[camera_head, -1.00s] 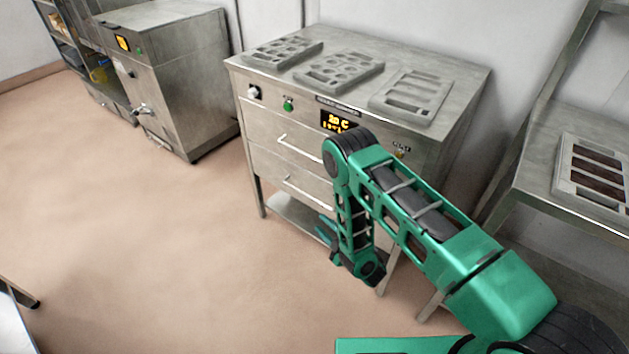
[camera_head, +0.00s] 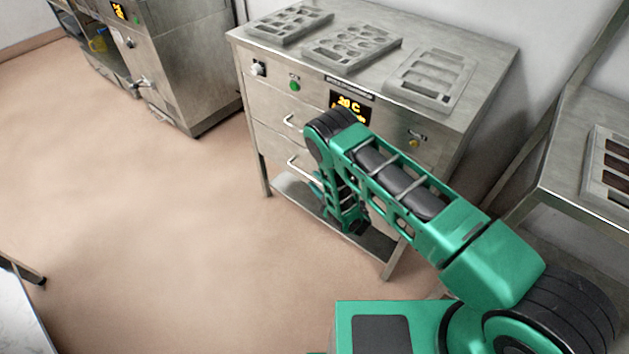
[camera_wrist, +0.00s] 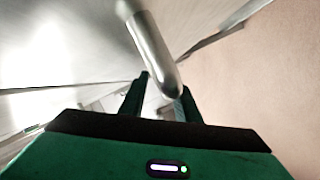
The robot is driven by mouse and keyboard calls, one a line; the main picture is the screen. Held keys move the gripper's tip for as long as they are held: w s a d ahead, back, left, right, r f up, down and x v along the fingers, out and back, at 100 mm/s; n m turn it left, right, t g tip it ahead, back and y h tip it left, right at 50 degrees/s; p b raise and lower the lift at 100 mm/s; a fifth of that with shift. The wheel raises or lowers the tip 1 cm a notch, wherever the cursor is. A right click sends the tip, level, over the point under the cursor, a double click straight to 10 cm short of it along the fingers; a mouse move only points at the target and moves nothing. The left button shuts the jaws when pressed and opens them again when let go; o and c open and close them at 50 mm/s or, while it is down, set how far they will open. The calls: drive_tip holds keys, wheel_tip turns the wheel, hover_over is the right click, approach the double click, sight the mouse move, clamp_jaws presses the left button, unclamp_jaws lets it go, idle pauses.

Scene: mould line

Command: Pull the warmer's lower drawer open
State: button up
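The warmer (camera_head: 262,97) is a steel cabinet on legs with a lit display. Its upper drawer handle (camera_head: 291,124) and lower drawer handle (camera_head: 297,166) partly show left of my arm, which hides the rest of both fronts. The lower drawer looks closed. In the wrist view a rounded metal handle bar (camera_wrist: 152,52) comes close, its end in line with the gap between my fingers. My gripper (camera_wrist: 165,98) is open, with its two dark fingers apart on either side of that end. I cannot tell whether they touch it.
Several moulds, such as a slotted one (camera_head: 432,78), lie on the warmer's top. A lower shelf (camera_head: 375,240) spans its legs. Another steel cabinet (camera_head: 195,62) stands at left and a steel table (camera_head: 590,165) at right. The floor before the warmer is clear.

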drive_tip(key=shift+x, duration=0.95)
